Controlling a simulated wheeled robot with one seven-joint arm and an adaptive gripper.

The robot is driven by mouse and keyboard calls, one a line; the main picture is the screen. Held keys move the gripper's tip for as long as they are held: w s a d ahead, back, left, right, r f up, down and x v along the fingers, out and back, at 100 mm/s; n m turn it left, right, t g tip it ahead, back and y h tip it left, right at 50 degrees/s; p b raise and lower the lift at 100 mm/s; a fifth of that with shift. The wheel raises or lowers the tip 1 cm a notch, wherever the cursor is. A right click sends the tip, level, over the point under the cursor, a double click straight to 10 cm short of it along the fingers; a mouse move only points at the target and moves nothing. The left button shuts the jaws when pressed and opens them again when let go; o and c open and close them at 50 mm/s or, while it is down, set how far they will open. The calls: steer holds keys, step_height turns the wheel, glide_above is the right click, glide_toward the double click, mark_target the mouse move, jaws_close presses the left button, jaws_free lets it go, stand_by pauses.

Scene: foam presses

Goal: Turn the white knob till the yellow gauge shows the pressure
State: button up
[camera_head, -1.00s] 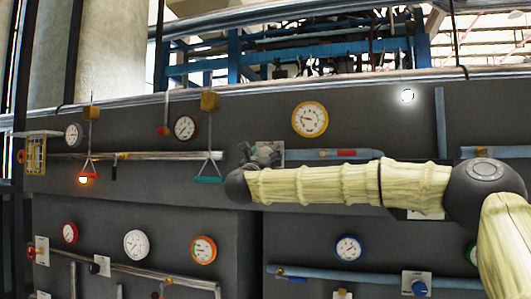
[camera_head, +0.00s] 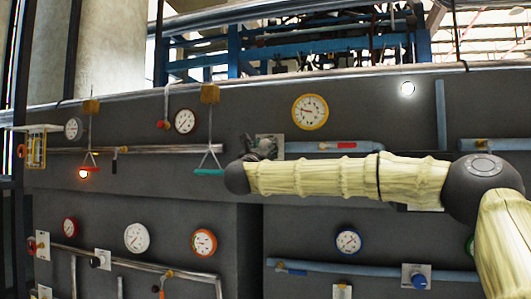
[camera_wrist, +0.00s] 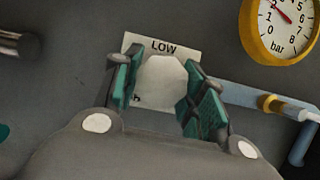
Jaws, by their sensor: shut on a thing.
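The white knob (camera_wrist: 160,82) is a pale, many-sided knob on a white plate (camera_wrist: 188,44) marked LOW at its top edge. My gripper (camera_wrist: 163,92) is shut on the knob, with one green-padded finger on each side of it. In the head view my gripper (camera_head: 262,148) is at the wall plate (camera_head: 276,142), and the wrist hides most of it. The yellow gauge (camera_head: 310,112) is up and to the right of the knob. It also shows in the wrist view (camera_wrist: 285,40), partly cut off, marked bar, its needle pointing up and left.
A blue pipe (camera_head: 352,147) with a red handle runs right of the plate. In the wrist view a yellow-and-white fitting (camera_wrist: 285,106) sits near the right finger. A hanging green handle (camera_head: 209,171) is left of my wrist. Other gauges and valves line the dark wall.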

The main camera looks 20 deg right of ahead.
steer(key=shift+f+m+g+h+b, duration=0.3)
steer(key=shift+m+b, duration=0.75)
steer(key=shift+b, duration=1.15)
steer(key=shift+f+m+g+h+b, duration=0.1)
steer(key=shift+m+g+h+b, duration=0.4)
steer(key=shift+m+b, duration=1.15)
steer(key=b, duration=0.3)
steer(key=shift+r+g+h+b, duration=0.1)
steer(key=shift+g+h+b, duration=0.2)
steer(key=shift+h+b, duration=0.1)
steer(key=shift+m+b, duration=0.7)
steer(key=shift+r+m+g+b, duration=0.25)
steer(key=shift+m+g+b, duration=0.25)
steer(key=shift+m+b, duration=0.25)
steer(key=o, duration=1)
steer(key=shift+o, duration=0.2)
steer(key=v, duration=1.2)
